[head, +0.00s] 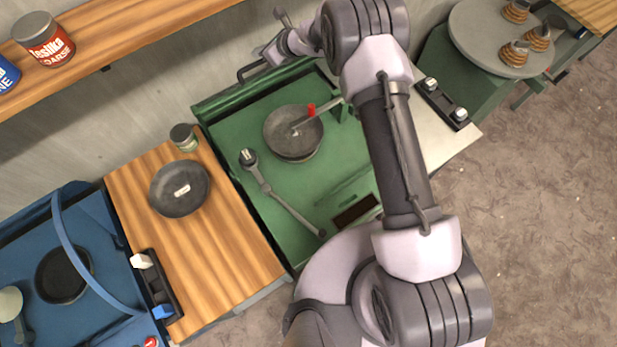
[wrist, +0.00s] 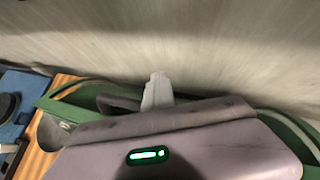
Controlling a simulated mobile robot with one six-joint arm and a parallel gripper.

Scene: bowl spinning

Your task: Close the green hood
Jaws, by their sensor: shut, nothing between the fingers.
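The green hood (head: 225,98) is open on the green station. Its edge shows as a long strip along the back, by the wall, and the bowl area below is uncovered. Green edges also show in the wrist view (wrist: 62,103). A dark handle-like bar (head: 247,73) stands out behind that edge. My gripper (head: 272,52) is up at the back by the wall, close to this bar. In the wrist view my gripper (wrist: 158,90) is shut and empty, with its pale fingertips past the lilac gripper body. Whether it touches the hood or the bar, I cannot tell.
The green station holds a grey bowl (head: 293,133), a red piece (head: 311,110) and a grey tool (head: 272,190). A wooden counter (head: 235,255) with a dark bowl (head: 179,188) and a jar (head: 183,138) is left of it. A shelf (head: 130,45) runs along the wall.

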